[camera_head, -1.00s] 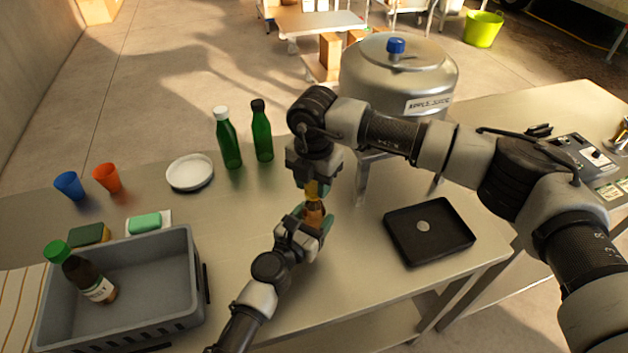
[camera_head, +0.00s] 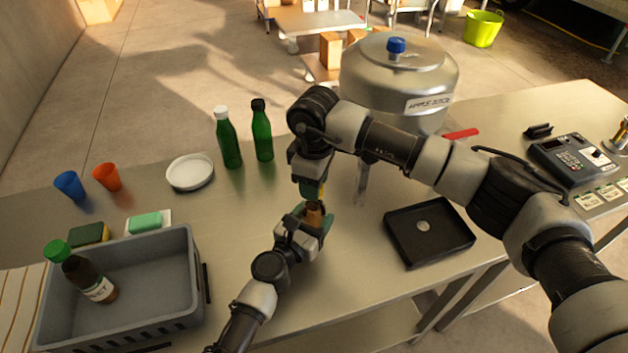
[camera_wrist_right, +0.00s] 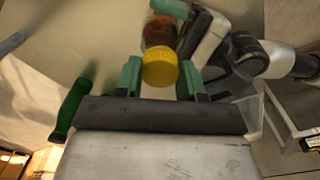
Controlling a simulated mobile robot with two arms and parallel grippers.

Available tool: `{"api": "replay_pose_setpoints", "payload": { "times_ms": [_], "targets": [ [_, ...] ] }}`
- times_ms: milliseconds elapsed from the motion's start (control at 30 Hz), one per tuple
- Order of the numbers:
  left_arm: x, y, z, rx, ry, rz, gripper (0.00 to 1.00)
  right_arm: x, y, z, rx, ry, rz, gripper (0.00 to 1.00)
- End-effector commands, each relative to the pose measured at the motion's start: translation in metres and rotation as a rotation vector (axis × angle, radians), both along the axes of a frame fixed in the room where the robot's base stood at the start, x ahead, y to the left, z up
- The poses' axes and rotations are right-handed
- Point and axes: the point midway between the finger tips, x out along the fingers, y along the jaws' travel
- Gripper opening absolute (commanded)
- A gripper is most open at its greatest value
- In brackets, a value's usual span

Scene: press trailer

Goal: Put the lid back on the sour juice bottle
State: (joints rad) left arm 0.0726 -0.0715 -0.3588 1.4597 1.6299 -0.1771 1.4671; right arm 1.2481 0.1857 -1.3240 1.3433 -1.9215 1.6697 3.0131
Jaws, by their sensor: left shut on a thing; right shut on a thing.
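A small amber-brown bottle (camera_head: 314,214) is in my left gripper (camera_head: 313,222) above the steel table. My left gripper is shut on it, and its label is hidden. My right gripper (camera_head: 312,189) is directly above, pointing down. In the right wrist view, a yellow lid (camera_wrist_right: 160,69) sits between the teal fingertips of my right gripper (camera_wrist_right: 161,78), which is shut on it. The brown bottle (camera_wrist_right: 160,32) shows right behind the lid, lined up with it. I cannot tell whether the lid is seated on the neck.
Two green bottles (camera_head: 228,140) and a white plate (camera_head: 190,171) stand behind. A black tray (camera_head: 397,244) is at right, a steel tank (camera_head: 375,82) behind.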

Motion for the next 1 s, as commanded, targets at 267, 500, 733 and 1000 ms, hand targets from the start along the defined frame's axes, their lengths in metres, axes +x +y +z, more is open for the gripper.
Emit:
{"api": "replay_pose_setpoints", "payload": {
  "times_ms": [267,500,733,1000],
  "targets": [
    [-0.001,-0.001,0.000,0.000,-0.001,-0.003,0.00,0.001,-0.001,0.001,0.000,-0.003,0.000,0.64],
    [0.000,-0.001,0.000,-0.001,-0.001,-0.002,0.00,0.001,0.000,0.001,0.000,-0.002,0.002,0.64],
    [0.000,-0.001,0.000,0.000,0.000,-0.002,0.00,0.001,0.000,0.027,0.002,-0.002,0.003,0.64],
    [0.000,-0.001,0.000,0.000,0.000,-0.001,0.00,0.000,0.000,0.046,-0.001,-0.002,0.003,0.64]
  ]
}}
